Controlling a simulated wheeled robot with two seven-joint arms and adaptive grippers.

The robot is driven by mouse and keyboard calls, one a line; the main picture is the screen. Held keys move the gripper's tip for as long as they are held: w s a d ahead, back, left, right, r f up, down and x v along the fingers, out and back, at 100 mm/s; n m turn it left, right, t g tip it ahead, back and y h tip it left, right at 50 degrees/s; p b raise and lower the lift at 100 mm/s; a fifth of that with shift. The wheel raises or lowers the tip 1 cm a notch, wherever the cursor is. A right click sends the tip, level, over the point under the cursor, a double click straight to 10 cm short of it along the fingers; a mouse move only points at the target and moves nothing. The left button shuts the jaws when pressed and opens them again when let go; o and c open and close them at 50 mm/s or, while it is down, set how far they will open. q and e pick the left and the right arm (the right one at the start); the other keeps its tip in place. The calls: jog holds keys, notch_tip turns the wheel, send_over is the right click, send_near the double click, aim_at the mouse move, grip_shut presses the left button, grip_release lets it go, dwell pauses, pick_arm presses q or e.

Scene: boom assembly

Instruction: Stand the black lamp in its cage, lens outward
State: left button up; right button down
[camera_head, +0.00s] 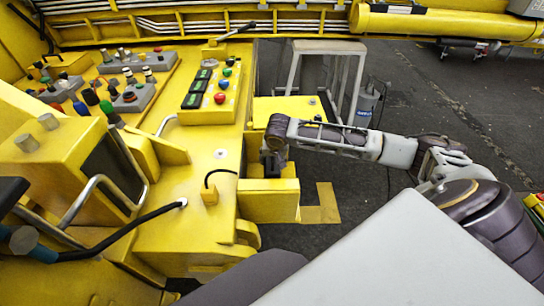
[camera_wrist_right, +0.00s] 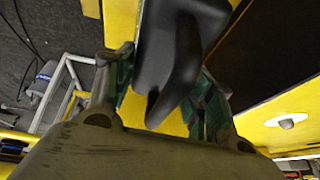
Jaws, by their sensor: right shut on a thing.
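The black lamp (camera_wrist_right: 185,45) fills the upper middle of the right wrist view, between the two greenish fingers of my right gripper (camera_wrist_right: 163,80). The gripper is shut on it. In the head view my right gripper (camera_head: 271,158) points down over a yellow box-like holder (camera_head: 280,208), which appears to be the cage. Only a small dark part of the lamp shows there, beneath the fingers and at the holder's top. I cannot tell how deep it sits or which way its lens faces. My left gripper is not in view.
A yellow console with a button box (camera_head: 215,90) and joystick boxes (camera_head: 135,57) lies left and behind. A short black cable (camera_head: 220,172) rises beside the holder. A grey metal stand (camera_head: 325,48) stands behind. Dark floor (camera_head: 420,90) is open to the right.

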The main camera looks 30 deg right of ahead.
jog(key=shift+w+p, duration=0.1)
jog(key=shift+p, duration=0.35)
dwell(1.1)
jog(key=shift+p, duration=0.65)
dwell(1.0)
jog(key=shift+f, duration=0.95)
dwell(1.5)
jog(key=c, duration=0.5)
grip_release()
jog(key=shift+s+f, duration=0.2)
jog(key=shift+v, duration=6.1)
jog(key=shift+w, duration=0.1)
